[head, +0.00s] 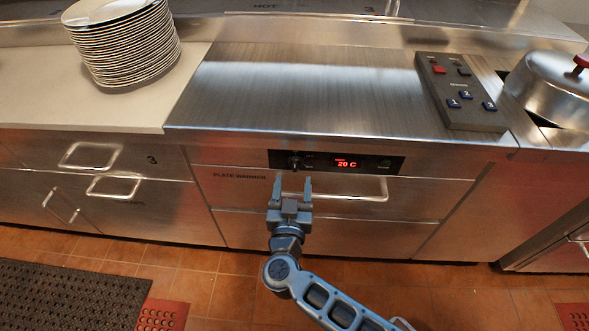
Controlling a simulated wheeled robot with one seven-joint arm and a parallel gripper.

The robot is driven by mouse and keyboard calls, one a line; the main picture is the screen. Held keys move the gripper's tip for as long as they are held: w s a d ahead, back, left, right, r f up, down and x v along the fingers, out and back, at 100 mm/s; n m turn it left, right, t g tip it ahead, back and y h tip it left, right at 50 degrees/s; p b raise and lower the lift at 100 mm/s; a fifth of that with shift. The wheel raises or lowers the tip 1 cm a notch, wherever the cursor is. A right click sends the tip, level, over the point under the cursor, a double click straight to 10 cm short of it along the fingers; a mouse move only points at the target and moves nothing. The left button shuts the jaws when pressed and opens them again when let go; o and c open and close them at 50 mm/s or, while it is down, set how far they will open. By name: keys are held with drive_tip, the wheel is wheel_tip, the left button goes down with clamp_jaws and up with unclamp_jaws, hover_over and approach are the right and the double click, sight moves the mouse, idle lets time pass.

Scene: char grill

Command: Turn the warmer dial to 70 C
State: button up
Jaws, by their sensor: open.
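The plate warmer (235,196) is a steel cabinet in the middle of the head view. Its black control panel (325,162) holds a dark warmer dial (295,162) at the left. A red display (346,163) on the panel reads 20 C. A small greenish mark shows at the panel's right end. My gripper (292,184) is open, with its two fingers pointing toward the panel just below the dial. Nothing shows between the fingers. Whether the fingertips touch the front cannot be told.
A drawer handle (350,192) sticks out below the panel, right beside my gripper. A stack of plates (125,45) stands on the pale counter at left. A grey button box (460,92) lies at right, near a domed lid (550,85).

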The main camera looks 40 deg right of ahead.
sight(295, 168)
drive_tip(key=x, duration=0.5)
drive_tip(key=c, duration=1)
